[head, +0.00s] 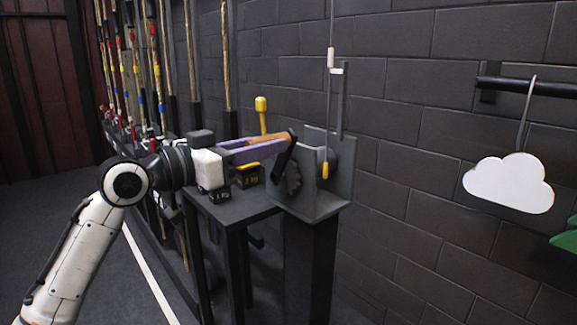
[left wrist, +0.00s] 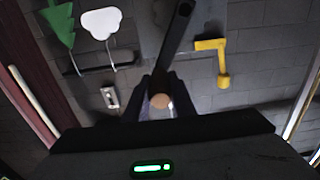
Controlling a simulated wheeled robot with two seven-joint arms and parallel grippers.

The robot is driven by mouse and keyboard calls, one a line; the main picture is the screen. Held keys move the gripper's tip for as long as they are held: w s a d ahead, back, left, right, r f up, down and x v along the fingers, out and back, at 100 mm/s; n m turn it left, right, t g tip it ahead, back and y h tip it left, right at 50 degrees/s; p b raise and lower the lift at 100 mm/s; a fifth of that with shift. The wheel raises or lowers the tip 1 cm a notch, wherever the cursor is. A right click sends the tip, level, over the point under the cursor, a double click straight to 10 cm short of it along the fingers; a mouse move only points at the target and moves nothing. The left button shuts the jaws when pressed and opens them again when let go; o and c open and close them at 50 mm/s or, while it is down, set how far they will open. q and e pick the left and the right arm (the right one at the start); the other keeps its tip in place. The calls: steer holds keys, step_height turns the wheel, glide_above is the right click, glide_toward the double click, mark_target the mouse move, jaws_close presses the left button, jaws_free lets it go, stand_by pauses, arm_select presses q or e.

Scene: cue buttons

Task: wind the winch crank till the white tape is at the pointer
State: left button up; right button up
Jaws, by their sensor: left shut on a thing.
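The winch (head: 322,198) is a grey bracket with a dark toothed wheel, on a black stand by the wall. Its black crank arm (head: 283,158) slopes up to a wooden handle (head: 268,139). My left gripper (head: 275,146) is shut around this handle, with its fingers alongside it. In the left wrist view the round handle end (left wrist: 160,101) sits between the fingers, beside the black crank arm (left wrist: 175,45). The white tape (head: 335,68) is on the thin upright line, well above the bracket. A small yellow piece (head: 325,170) shows at the bracket; I cannot tell whether it is the pointer.
A yellow lever (head: 261,110) stands just left of the winch, close behind my gripper. Several ropes with coloured bands (head: 155,70) stand in a row at left. A white cloud cutout (head: 508,183) hangs from a black rail (head: 550,90) at right. Open floor lies at lower left.

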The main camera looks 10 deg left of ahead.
arm_select(q)
steer(key=shift+d+f, duration=0.25)
steer(key=shift+f, duration=0.25)
steer(key=shift+s+d+f, duration=0.6)
steer(key=shift+d+f, duration=0.15)
steer(key=shift+f, duration=0.1)
steer(key=shift+s+d+f, duration=0.55)
steer(key=shift+d+f, duration=0.2)
steer(key=shift+f, duration=0.05)
steer(key=shift+b, duration=0.3)
steer(key=shift+s+d+f, duration=0.25)
steer(key=shift+f, duration=0.35)
steer(key=o, duration=1.2)
steer(key=shift+w+r, duration=0.15)
steer(key=shift+r, duration=0.15)
steer(key=shift+a, duration=0.1)
